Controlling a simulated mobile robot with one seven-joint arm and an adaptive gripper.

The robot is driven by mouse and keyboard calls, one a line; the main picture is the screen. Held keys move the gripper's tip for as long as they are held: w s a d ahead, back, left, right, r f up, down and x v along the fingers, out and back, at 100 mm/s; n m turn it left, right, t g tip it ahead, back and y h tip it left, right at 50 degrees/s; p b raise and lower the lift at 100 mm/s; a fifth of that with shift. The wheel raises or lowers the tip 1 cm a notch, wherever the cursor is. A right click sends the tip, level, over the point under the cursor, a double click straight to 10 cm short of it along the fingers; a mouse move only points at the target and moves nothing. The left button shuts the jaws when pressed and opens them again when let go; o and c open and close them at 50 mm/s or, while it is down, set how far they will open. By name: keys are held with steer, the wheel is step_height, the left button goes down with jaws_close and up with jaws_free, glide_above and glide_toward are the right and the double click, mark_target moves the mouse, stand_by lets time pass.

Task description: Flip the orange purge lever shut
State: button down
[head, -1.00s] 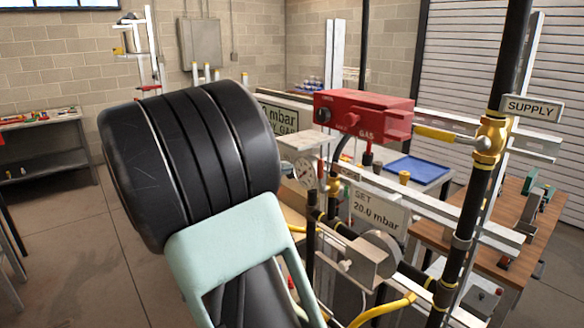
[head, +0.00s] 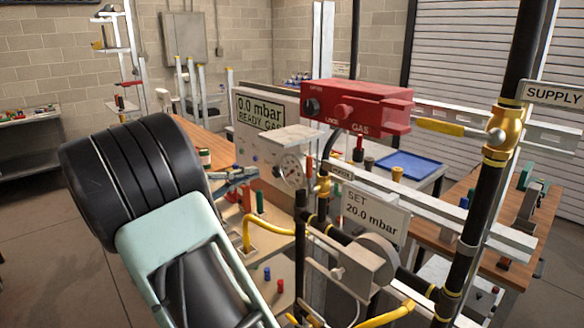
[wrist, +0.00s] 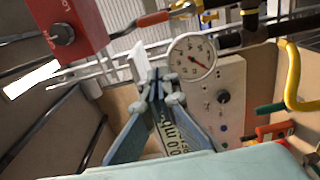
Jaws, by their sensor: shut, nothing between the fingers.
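The orange purge lever (head: 308,165) stands roughly upright beside the gauge in the head view, on a brass valve (head: 323,186). In the wrist view the lever (wrist: 154,19) shows at the top, pointing left from the brass fitting. My gripper (head: 252,172) is shut and empty. It is left of the lever and apart from it, in front of the gauge panel. In the wrist view its fingertips (wrist: 158,82) are together, just left of the round gauge (wrist: 192,57) in the picture.
A red gas box (head: 362,108) hangs above the lever. A display panel (head: 262,110) reads 0.0 mbar. A yellow hose (head: 262,241), black pipes and a white rail crowd the right side. Orange and green handles (head: 260,202) stand below my gripper.

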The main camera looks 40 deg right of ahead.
mark_target(311, 176)
steer(key=s+d+p, duration=0.2)
steer(key=d+p, duration=0.1)
steer(key=d, duration=0.8)
steer(key=shift+s+d, duration=0.2)
steer(key=shift+s, duration=0.2)
steer(key=shift+a+f+b, duration=0.1)
steer(key=shift+b, duration=0.3)
steer(key=shift+s, duration=0.2)
